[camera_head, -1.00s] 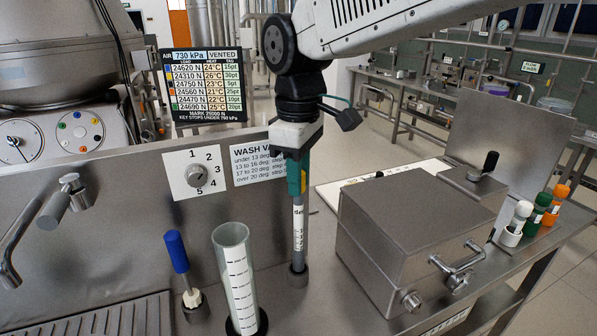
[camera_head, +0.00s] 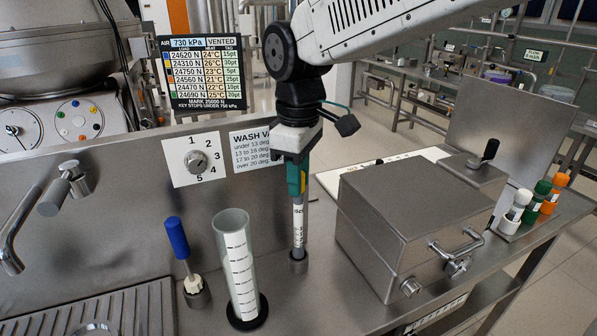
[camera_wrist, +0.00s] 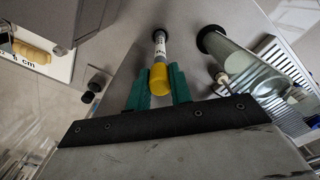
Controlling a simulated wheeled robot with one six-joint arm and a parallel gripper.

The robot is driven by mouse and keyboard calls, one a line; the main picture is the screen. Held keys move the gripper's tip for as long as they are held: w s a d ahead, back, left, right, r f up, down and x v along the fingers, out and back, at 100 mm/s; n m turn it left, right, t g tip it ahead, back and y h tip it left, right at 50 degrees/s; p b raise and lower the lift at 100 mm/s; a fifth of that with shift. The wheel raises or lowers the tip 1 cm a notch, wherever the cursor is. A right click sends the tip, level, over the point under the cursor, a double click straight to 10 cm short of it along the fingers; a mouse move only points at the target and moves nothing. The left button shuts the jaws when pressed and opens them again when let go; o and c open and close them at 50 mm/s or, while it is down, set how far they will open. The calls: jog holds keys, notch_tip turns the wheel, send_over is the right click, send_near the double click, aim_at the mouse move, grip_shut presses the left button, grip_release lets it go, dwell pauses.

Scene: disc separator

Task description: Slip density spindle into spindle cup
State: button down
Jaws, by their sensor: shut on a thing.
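The density spindle (camera_head: 298,218) is a slim grey rod with a white printed label and a yellow top (camera_wrist: 158,78). It stands upright in my gripper (camera_head: 297,190), whose green fingers are shut on the yellow top; they also show in the wrist view (camera_wrist: 158,90). The spindle cup (camera_head: 298,262) is a small dark grey cup on the steel bench, directly below the gripper. The rod runs down to the cup's mouth and appears to enter it. Its lower end is hidden, so I cannot tell how deep it sits.
A clear graduated cylinder (camera_head: 238,265) on a black base stands left of the cup. A blue-handled brush (camera_head: 177,238) stands in a holder further left. A steel box (camera_head: 415,220) is close on the right. Capped tubes (camera_head: 535,205) stand beyond it.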

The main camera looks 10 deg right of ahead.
jog(key=shift+f, duration=0.45)
jog(key=c, duration=1.2)
grip_release()
jog(key=shift+o, duration=0.2)
jog(key=shift+r, duration=0.15)
notch_tip(320, 180, up, 12)
jog(key=s+d+f+m, duration=0.6)
jog(key=s+d, duration=0.3)
jog(key=d, duration=0.1)
jog(key=s+d+f+m+t, duration=0.1)
jog(key=s+d+f+m, duration=0.5)
jog(key=s+d, duration=0.4)
jog(key=shift+s+d+f, duration=0.25)
jog(key=shift+d+f, duration=0.1)
jog(key=shift+f, duration=0.3)
